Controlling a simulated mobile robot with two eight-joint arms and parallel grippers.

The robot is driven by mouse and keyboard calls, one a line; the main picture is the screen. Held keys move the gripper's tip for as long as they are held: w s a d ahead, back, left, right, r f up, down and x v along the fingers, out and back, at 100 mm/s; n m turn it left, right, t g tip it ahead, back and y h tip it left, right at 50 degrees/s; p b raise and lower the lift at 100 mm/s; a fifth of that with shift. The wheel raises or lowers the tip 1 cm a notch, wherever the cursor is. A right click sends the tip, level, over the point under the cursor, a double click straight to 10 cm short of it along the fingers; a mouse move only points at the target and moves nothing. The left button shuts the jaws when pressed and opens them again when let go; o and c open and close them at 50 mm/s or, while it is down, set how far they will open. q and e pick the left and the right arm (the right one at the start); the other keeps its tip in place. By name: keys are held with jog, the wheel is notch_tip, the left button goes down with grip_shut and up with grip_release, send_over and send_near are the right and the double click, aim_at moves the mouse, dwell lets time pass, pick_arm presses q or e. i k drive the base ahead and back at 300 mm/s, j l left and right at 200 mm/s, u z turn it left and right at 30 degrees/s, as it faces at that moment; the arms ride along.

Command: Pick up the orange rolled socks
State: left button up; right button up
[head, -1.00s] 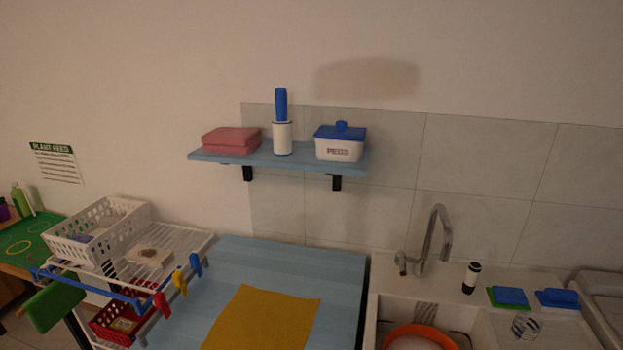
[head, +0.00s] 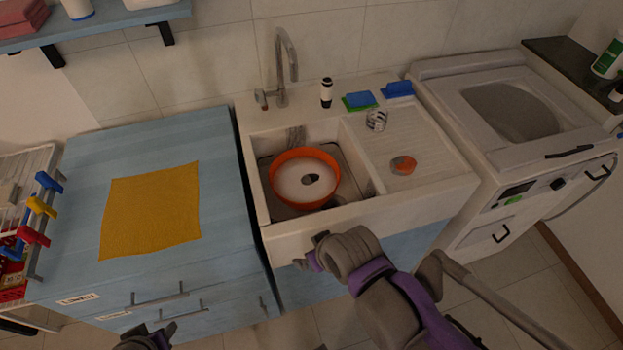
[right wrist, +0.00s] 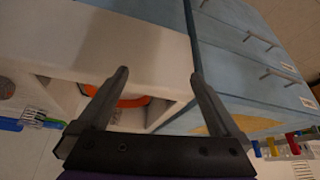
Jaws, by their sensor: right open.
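A small round orange item with a greyish patch (head: 403,165), which looks like the orange rolled socks, lies on the sink's drainboard, right of the basin. My right gripper (head: 309,252) is in front of the sink's front wall, left of and nearer than the orange item. In the right wrist view its two fingers (right wrist: 160,78) are spread with nothing between them. My left gripper (head: 158,337) shows only partly at the bottom edge, before the blue cabinet; its jaws are unclear.
An orange-rimmed bowl (head: 275,183) sits in the basin under the faucet (head: 291,65). A yellow cloth (head: 150,210) lies on the blue counter (head: 222,150). A washing machine (head: 455,100) stands right.

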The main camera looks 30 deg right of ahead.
aim_at(402, 165)
jog(key=z, duration=1.9)
jog(key=i+l+u, duration=0.1)
jog(key=i+l, duration=0.15)
jog(key=i+l+u, duration=0.1)
jog(key=l, duration=0.35)
jog(key=i+l+u, duration=0.1)
jog(key=i+l, duration=0.2)
